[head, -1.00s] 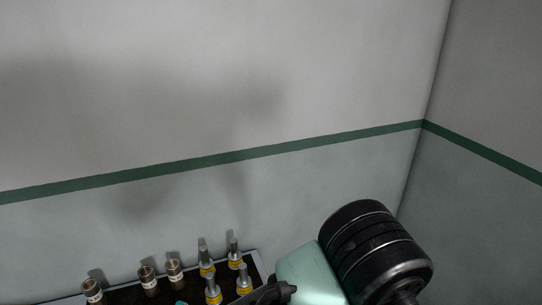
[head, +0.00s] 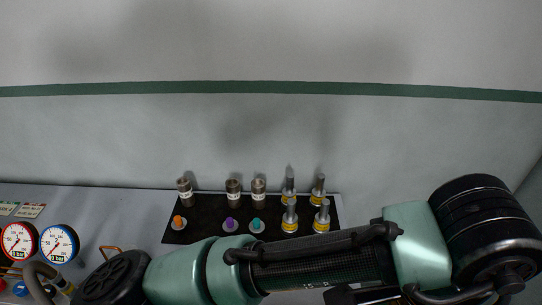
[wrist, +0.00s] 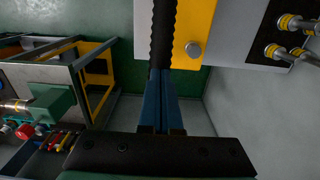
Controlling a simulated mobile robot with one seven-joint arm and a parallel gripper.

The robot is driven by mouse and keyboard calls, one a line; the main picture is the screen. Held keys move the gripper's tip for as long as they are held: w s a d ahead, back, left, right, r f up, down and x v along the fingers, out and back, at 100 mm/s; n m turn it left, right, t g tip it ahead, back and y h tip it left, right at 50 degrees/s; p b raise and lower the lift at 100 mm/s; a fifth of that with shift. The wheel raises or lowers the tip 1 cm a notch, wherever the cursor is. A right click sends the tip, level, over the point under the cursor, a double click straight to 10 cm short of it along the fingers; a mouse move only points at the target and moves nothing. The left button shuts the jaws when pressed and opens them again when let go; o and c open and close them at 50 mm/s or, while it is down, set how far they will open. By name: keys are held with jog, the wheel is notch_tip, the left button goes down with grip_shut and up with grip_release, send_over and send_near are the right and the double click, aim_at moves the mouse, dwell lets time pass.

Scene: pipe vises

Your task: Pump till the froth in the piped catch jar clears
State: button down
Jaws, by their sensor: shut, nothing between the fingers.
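No catch jar, froth or pump handle can be made out in either view. My gripper (wrist: 161,74) shows in the wrist view, its blue fingers together and empty. The fingertips point toward a dark ridged strip (wrist: 163,30) beside a yellow panel (wrist: 195,32); whether they touch it I cannot tell. In the head view my arm crosses the lower right, and its gripper end is out of sight. A red-rimmed gauge (head: 18,241) and a blue-rimmed gauge (head: 59,243) stand at the lower left, both marked 0 bar.
A black mat (head: 207,207) on the grey bench (head: 100,199) holds metal cylinders, yellow-banded fittings (head: 290,219) and coloured caps (head: 231,225). A grey hose (head: 38,284) lies by the gauges. The wrist view shows a yellow frame (wrist: 99,55) and a green block (wrist: 51,104) at left.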

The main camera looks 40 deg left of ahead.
jog(key=shift+f, duration=0.4)
jog(key=shift+w+d+f+b, duration=0.2)
jog(key=shift+f+b, duration=0.45)
jog(key=shift+f, duration=0.25)
jog(key=shift+w+d+f+b, duration=0.1)
jog(key=shift+d+f+b, duration=0.1)
jog(key=shift+f+b, duration=0.6)
jog(key=shift+w+d+f+b, duration=0.2)
jog(key=shift+f+b, duration=0.35)
jog(key=shift+f, duration=0.45)
jog(key=shift+s, duration=0.1)
jog(key=shift+w+d+f+b, duration=0.15)
jog(key=shift+f+b, duration=0.35)
jog(key=shift+f, duration=0.25)
jog(key=shift+w+d+f+b, duration=0.1)
jog(key=shift+f+b, duration=0.4)
jog(key=shift+f, duration=0.25)
jog(key=shift+w+d+f+b, duration=0.15)
jog(key=shift+f+b, duration=0.35)
jog(key=shift+f, duration=0.25)
jog(key=shift+s, duration=0.1)
jog(key=shift+d+f+b, duration=0.2)
jog(key=shift+f+b, duration=1.45)
jog(key=shift+f, duration=0.7)
